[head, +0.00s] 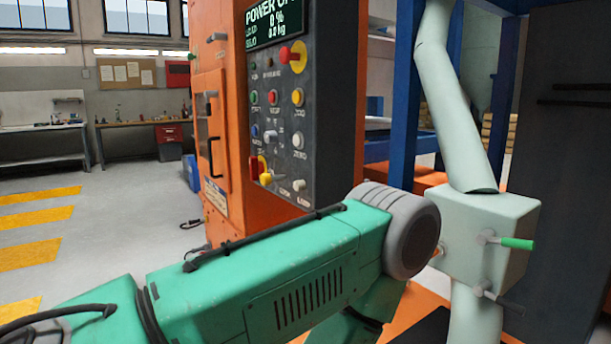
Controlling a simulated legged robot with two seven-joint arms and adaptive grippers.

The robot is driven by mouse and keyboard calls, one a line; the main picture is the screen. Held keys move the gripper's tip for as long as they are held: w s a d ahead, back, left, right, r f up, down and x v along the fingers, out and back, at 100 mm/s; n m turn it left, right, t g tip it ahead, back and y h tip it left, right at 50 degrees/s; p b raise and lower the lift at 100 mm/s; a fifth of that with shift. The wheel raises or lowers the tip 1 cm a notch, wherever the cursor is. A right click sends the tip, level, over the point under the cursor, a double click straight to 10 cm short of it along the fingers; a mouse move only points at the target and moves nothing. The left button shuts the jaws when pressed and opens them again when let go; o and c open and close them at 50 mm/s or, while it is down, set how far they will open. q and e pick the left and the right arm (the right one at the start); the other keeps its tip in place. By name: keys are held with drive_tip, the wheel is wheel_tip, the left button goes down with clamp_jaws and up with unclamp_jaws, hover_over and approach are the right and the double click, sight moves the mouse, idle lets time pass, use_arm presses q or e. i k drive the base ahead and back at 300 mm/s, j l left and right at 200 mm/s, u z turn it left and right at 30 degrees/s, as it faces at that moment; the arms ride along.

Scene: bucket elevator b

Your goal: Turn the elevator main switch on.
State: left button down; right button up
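The control panel (285,115) is a dark grey box on the side of an orange cabinet (217,110). Near its lower left is a red handle on a yellow plate (260,168), which looks like the main switch; its exact position is hard to tell. The display (272,22) at the panel top is lit, with "POWER O…", "0 %" and "0.0 kg" readable; the end of the first line is unclear. My green left arm crosses in front, below the panel, its grey joint to the right of the panel's lower edge. Neither gripper shows.
A red mushroom button on yellow (293,56) sits high on the panel, above several coloured buttons and small knobs. Right of the arm stands a pale green pipe box (490,235) with a green-handled lever (515,243). Blue posts (403,95) stand behind. Open floor lies left.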

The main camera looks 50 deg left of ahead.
sight(257, 167)
drive_tip(key=u, duration=1.95)
